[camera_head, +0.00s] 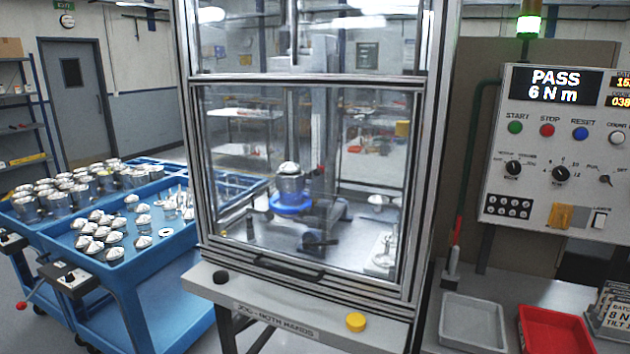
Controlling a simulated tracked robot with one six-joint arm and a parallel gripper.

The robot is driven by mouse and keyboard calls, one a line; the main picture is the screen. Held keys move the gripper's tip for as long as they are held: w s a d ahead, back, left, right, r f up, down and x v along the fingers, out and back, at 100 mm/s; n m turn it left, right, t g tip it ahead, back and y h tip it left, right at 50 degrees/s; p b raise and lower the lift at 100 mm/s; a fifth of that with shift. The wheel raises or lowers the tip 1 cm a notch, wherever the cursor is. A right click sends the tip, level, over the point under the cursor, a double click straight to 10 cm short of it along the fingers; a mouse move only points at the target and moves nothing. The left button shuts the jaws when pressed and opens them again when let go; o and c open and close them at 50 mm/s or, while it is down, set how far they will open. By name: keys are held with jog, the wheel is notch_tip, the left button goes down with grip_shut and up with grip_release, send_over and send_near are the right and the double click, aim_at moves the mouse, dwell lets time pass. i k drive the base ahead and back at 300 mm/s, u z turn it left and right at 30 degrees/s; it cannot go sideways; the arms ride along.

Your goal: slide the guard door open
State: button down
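The guard door (240,150) is a clear panel in a grey metal frame on the front of the test cabinet. It appears to be fully down, with its lower edge near the bottom of the opening. A dark bar handle (289,267) runs along its lower edge. Behind the panel, a metal housing with a pale domed top (289,178) sits on a blue ring (291,203). Reflections on the panel blur part of the inside. My gripper is not in view.
A grey ledge with a black button (221,277) and a yellow button (355,322) projects below the door. Blue carts (170,270) of metal parts stand at left. At right are a control panel (560,220) reading PASS, a grey tray (473,322) and a red tray (553,331).

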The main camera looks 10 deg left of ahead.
aim_at(415, 101)
jog(key=u, duration=2.1)
jog(key=i, duration=0.45)
jog(key=z, duration=0.25)
